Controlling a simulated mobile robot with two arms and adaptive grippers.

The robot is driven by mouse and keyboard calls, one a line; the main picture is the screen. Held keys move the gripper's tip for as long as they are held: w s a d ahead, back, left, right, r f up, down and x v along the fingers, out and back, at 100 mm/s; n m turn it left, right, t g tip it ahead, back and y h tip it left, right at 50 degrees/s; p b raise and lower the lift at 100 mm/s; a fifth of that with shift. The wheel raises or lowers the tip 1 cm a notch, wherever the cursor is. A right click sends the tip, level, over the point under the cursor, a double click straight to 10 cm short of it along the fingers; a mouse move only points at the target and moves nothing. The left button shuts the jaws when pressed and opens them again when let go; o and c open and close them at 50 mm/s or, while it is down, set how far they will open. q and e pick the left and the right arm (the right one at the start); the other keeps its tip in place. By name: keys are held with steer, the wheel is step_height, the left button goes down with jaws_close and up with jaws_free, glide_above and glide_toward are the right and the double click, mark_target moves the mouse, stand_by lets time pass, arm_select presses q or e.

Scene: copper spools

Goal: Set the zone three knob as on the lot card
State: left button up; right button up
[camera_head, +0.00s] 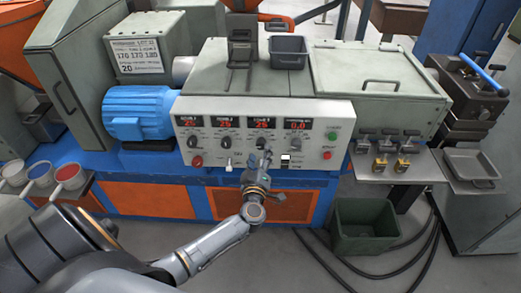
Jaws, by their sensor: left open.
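The white control panel (345,118) stands in front of me with a row of knobs under red displays. The zone three knob (261,142) is the third from the left, and its display (262,123) appears to read 25. The lot card (138,56) is on the grey box at the upper left; its numbers look like 170, 173, 180 and 20, but are small. My left gripper (260,159) is open, just below and in front of the zone three knob. I cannot tell whether it touches the panel. My right gripper is out of view.
Red buttons (197,161) and (327,155) and a green button (332,136) are on the panel. A blue motor (139,113) stands to its left. A small shelf (372,174) with brass-coloured parts is to the right. A green bin (364,240) and black cables lie on the floor.

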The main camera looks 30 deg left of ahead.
mark_target(261, 147)
arm_select(q)
steer(key=shift+x, duration=1.6)
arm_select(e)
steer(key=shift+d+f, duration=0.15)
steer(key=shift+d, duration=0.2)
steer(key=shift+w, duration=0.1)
